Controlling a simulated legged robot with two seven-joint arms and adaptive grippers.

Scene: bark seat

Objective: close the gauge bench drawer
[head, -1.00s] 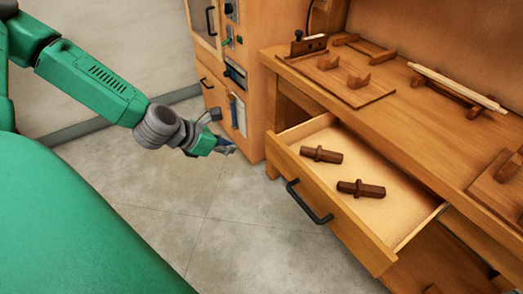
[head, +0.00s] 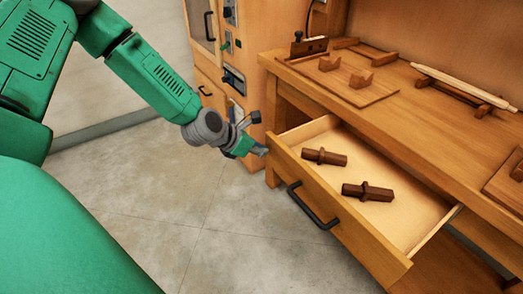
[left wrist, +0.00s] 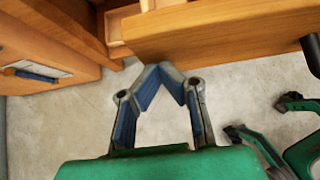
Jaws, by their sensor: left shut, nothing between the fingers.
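The gauge bench drawer (head: 345,222) is pulled out from the wooden bench (head: 400,110). A dark bar handle (head: 313,208) is on its front. Two dark brown wooden pieces, one farther (head: 324,157) and one nearer (head: 368,191), lie inside it. My left gripper (head: 262,150) is shut and empty, beside the far left corner of the drawer front. In the left wrist view its fingertips (left wrist: 160,70) meet just short of the drawer front (left wrist: 210,35); I cannot tell whether they touch it. The handle's end shows at that view's right edge (left wrist: 313,55).
A tall wooden cabinet (head: 255,80) with latches and handles stands left of the bench. Wooden fixtures and a pale rod (head: 465,87) rest on the bench top. The concrete floor (head: 190,215) before the drawer is clear.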

